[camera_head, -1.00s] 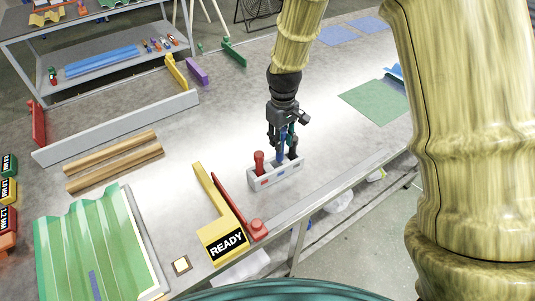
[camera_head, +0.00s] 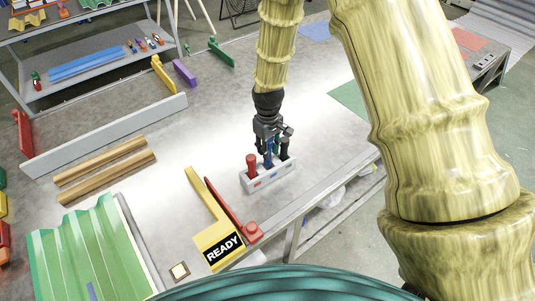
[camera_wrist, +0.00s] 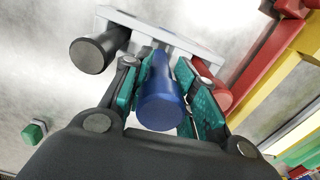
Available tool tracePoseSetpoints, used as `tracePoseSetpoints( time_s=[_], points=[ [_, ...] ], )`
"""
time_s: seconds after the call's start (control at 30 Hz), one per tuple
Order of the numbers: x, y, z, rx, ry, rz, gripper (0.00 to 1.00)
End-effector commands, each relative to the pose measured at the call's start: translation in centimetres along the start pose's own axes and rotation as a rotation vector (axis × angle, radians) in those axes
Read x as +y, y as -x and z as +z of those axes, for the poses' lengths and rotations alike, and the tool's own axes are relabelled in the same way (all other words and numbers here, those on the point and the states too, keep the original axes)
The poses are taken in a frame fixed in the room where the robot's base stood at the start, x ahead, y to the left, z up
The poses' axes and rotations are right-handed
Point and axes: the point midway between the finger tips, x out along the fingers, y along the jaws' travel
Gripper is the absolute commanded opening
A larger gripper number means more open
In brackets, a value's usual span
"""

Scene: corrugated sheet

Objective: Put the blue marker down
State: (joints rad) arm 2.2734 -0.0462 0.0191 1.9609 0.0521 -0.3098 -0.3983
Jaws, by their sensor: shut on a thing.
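The blue marker (camera_wrist: 160,98) stands between the teal pads of my gripper (camera_wrist: 160,105) in the wrist view, with a pad on each side of it. In the head view my gripper (camera_head: 269,150) points down over the white marker holder (camera_head: 262,184), and the blue marker (camera_head: 268,162) is in the holder's middle position. The gripper is shut on the marker. A red marker (camera_head: 251,164) stands in the holder to the left and a black marker (camera_head: 285,149) to the right. The marker's lower end is hidden in the holder, so I cannot tell how deep it sits.
A yellow and red square piece with a READY label (camera_head: 219,246) lies left of the holder. A green corrugated sheet (camera_head: 75,255) and two wooden strips (camera_head: 105,170) lie further left. The table's front edge runs close to the holder.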

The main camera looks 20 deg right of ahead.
Motion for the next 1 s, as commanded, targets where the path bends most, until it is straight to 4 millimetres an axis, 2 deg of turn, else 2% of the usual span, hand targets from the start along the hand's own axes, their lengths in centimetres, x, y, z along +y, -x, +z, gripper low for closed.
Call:
tracePoseSetpoints(
  time_s=[0.03,0.23,0.57,0.6,0.73,1.0],
  points=[
    [-0.1,-0.9,0.4,-0.01,-0.001,-0.003,0.0],
    [-0.1,-3.0,0.4,-0.011,0.001,-0.004,0.0],
    [-0.3,-3.9,0.5,-0.011,0.002,-0.005,0.0],
    [-0.3,-3.9,0.5,-0.011,0.002,-0.005,0.24],
    [-0.3,-3.9,0.5,-0.012,0.001,-0.005,0.47],
    [-0.2,-4.0,0.6,-0.012,0.0,-0.005,0.49]
  ],
)
